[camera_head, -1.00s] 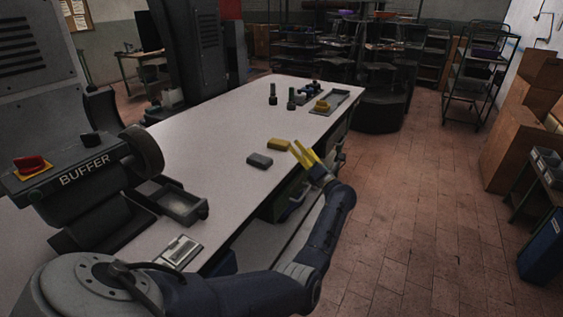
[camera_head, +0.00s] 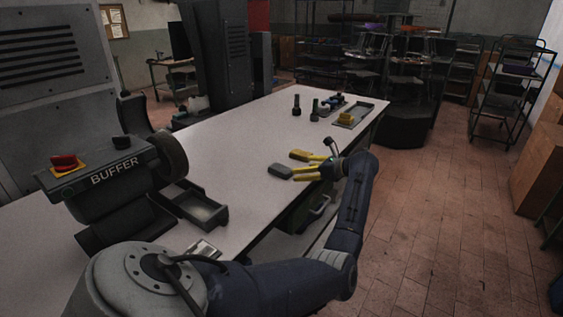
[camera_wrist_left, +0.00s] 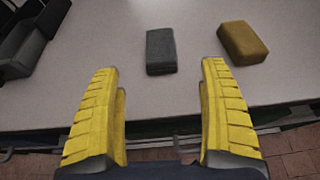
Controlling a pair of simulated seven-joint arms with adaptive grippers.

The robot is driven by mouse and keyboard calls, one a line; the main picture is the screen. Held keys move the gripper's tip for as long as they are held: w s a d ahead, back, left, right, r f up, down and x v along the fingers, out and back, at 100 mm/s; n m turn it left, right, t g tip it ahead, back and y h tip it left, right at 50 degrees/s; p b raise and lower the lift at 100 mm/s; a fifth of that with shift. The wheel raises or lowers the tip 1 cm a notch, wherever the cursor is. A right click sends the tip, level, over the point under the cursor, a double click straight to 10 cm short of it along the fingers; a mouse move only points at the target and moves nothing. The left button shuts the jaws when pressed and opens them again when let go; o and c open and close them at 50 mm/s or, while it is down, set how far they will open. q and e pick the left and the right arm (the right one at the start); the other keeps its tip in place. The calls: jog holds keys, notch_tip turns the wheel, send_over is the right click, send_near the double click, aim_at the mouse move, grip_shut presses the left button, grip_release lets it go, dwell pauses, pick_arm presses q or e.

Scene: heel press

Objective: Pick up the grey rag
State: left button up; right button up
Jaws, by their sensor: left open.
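The grey rag (camera_head: 281,171) is a small dark grey block lying flat on the pale table, near its right edge. In the left wrist view the grey rag (camera_wrist_left: 161,50) lies ahead of the fingertips, roughly centred between them. My left gripper (camera_head: 303,167) has yellow fingers that point left across the table edge toward the rag. It is open and empty, and its fingers (camera_wrist_left: 160,72) stand wide apart in the wrist view. The rag is not between the fingers. My right gripper is not in view.
A yellow block (camera_head: 299,155) lies just beyond the grey rag, close to the upper finger; it also shows in the wrist view (camera_wrist_left: 242,42). A buffer machine (camera_head: 110,180) and a dark tray (camera_head: 200,208) stand at left. Small bottles and a far tray (camera_head: 355,115) are at the back.

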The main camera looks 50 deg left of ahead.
aim_at(283, 169)
pick_arm(q)
jog(key=shift+x, duration=5.55)
jog(key=shift+c, duration=0.4)
jog(key=c, duration=1.1)
